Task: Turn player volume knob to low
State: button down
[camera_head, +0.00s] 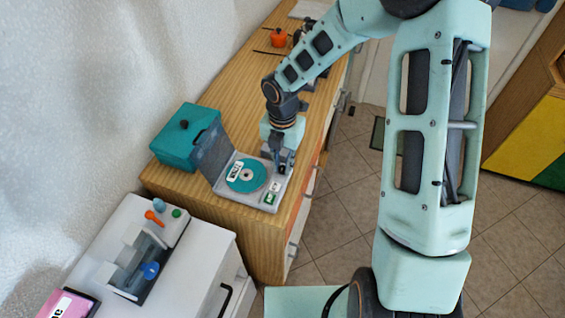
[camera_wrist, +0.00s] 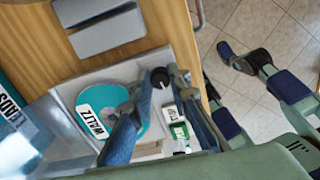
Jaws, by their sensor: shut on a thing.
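The disc player (camera_head: 268,207) is a light grey box with its lid (camera_head: 213,148) raised, near the close end of the wooden counter. A teal disc (camera_head: 240,180) labelled WALTZ lies in it and also shows in the wrist view (camera_wrist: 112,98). The volume knob (camera_wrist: 159,77) is small, dark and round, at the player's corner beside the disc. My gripper (camera_wrist: 164,80) reaches down with its fingertips around the knob, shut on it. In the head view my gripper (camera_head: 282,165) hides the knob. The knob's setting cannot be read.
Green-and-white buttons (camera_wrist: 180,130) sit beside my fingers. A teal box (camera_head: 178,150) stands behind the lid. A grey block (camera_wrist: 108,33) lies near the player in the wrist view. A white cabinet (camera_head: 205,262) with a device stands in front. An orange object (camera_head: 278,38) is farther back.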

aim_at(282, 166)
jog(key=c, duration=1.8)
grip_release()
notch_tip(282, 166, up, 12)
jog(key=shift+r, duration=0.1)
jog(key=shift+w, duration=0.1)
